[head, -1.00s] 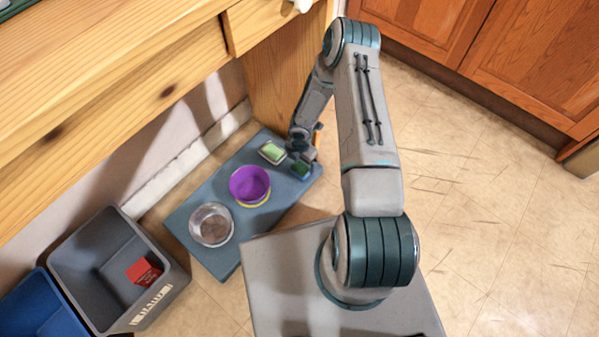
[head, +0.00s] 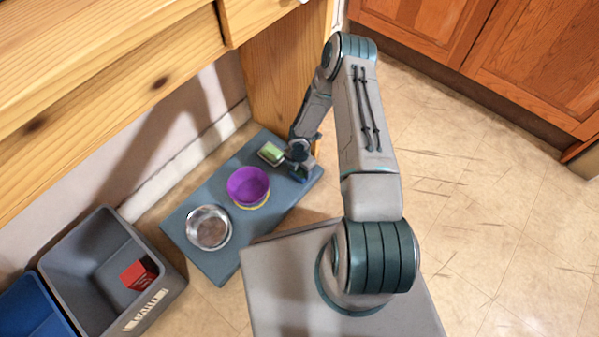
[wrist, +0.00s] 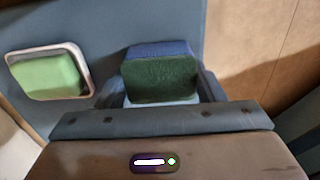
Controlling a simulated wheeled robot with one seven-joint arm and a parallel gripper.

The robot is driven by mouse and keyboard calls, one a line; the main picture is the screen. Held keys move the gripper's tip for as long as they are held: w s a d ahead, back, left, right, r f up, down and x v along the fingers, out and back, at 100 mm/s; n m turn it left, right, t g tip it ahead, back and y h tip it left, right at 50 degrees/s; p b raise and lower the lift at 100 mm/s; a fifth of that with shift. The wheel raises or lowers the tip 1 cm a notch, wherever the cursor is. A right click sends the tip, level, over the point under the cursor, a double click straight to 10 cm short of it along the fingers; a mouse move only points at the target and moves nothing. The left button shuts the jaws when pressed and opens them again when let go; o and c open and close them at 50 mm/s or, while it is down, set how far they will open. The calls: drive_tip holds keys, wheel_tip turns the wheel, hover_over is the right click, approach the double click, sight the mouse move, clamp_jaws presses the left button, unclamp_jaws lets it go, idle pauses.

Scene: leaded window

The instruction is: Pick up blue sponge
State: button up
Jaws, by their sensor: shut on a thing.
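The blue sponge (wrist: 160,78) has a dark green scouring face and sits between the fingers of my gripper (wrist: 163,95) in the wrist view. The fingers are shut on it, one at each side. In the head view my gripper (head: 300,166) is low over the far right end of the blue-grey mat (head: 222,262) and hides most of the sponge. I cannot tell whether the sponge touches the mat.
A light green sponge in a pale dish (wrist: 48,75) lies just left of my gripper. A purple bowl (head: 248,186) and a metal bowl (head: 209,228) stand on the mat. A grey bin (head: 92,262) holds a red box (head: 138,275). The wooden desk (head: 120,60) overhangs the mat's far side.

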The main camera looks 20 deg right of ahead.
drive_tip(key=shift+r+p, duration=0.35)
drive_tip(key=shift+r, duration=0.15)
wheel_tip(320, 180, up, 3)
drive_tip(key=shift+s+p, duration=0.1)
drive_tip(key=shift+p, duration=0.8)
drive_tip(key=s+d+b, duration=0.1)
drive_tip(key=s+d+f+b, duration=0.1)
drive_tip(key=shift+s+d+f+b, duration=0.15)
drive_tip(key=shift+s+b, duration=0.15)
drive_tip(key=s+d+b, duration=0.2)
drive_tip(key=s+d, duration=0.6)
drive_tip(key=s, duration=0.3)
drive_tip(key=shift+s+d+r, duration=0.15)
drive_tip(key=shift+s+r, duration=0.25)
drive_tip(key=shift+o, duration=0.2)
